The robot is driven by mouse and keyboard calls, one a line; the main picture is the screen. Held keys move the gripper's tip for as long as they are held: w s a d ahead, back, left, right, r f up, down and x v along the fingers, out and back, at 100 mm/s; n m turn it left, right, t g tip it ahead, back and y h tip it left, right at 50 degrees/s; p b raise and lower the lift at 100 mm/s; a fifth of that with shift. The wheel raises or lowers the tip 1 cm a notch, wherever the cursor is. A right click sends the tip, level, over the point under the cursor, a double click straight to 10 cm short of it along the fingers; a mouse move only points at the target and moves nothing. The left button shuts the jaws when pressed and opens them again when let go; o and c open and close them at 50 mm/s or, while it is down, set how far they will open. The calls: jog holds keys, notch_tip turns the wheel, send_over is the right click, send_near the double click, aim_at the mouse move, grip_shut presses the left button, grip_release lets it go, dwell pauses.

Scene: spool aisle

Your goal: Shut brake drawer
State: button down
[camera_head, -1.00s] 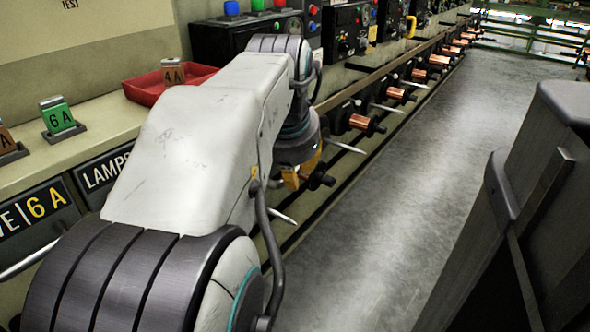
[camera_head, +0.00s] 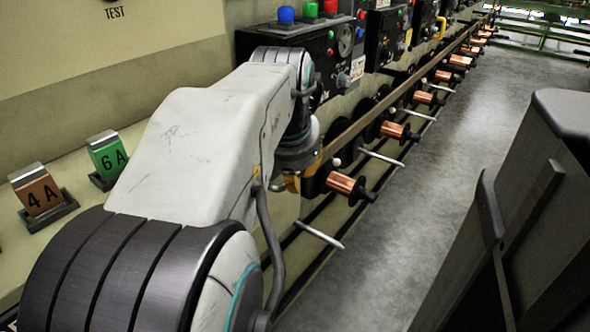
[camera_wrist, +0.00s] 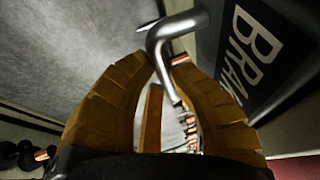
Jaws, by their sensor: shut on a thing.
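The brake drawer's dark label, with letters reading "BRA" (camera_wrist: 255,48), shows at the upper right of the wrist view. Its bent silver handle (camera_wrist: 176,27) stands out from the drawer front. My gripper (camera_wrist: 161,62) has its two yellow fingers closed on the handle, with the tips meeting around the bar near its bend. The drawer and handle are hidden behind my arm there, and how far the drawer stands out cannot be told.
A 4A tag (camera_head: 38,192) and a green 6A tag (camera_head: 107,158) stand on the counter at left. Copper spools (camera_head: 346,186) and silver handles (camera_head: 320,236) stick out along the bench. Control boxes (camera_head: 310,60) stand behind. The grey aisle floor (camera_head: 420,200) is clear.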

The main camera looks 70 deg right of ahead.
jog(key=shift+w+d, duration=0.1)
jog(key=c, duration=1.3)
grip_release()
jog(key=shift+w, duration=0.15)
jog(key=v, duration=1.2)
jog(key=shift+f, duration=0.1)
